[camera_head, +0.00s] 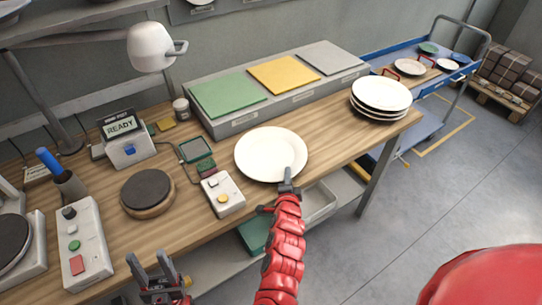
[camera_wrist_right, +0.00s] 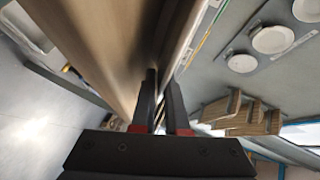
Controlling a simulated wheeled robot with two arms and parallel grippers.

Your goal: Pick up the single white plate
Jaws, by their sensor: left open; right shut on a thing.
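The single white plate (camera_head: 265,150) is at the front edge of the wooden table, near its middle. I cannot tell whether it touches the tabletop or is slightly raised. My right gripper (camera_head: 288,184) is shut on the plate's near rim; the tips are partly hidden by the rim and wrist. In the right wrist view, the two dark fingers (camera_wrist_right: 161,100) are close together, pointing along the table edge and plate, which are hard to separate there. My left gripper (camera_head: 158,279) is open and empty, low in front of the table's left part.
A stack of white plates (camera_head: 381,95) stands at the table's right end. A grey platform with green, yellow and grey pads (camera_head: 275,75) lies behind the plate. A white button box (camera_head: 223,194) is close to its left. A blue cart (camera_head: 440,75) stands beyond.

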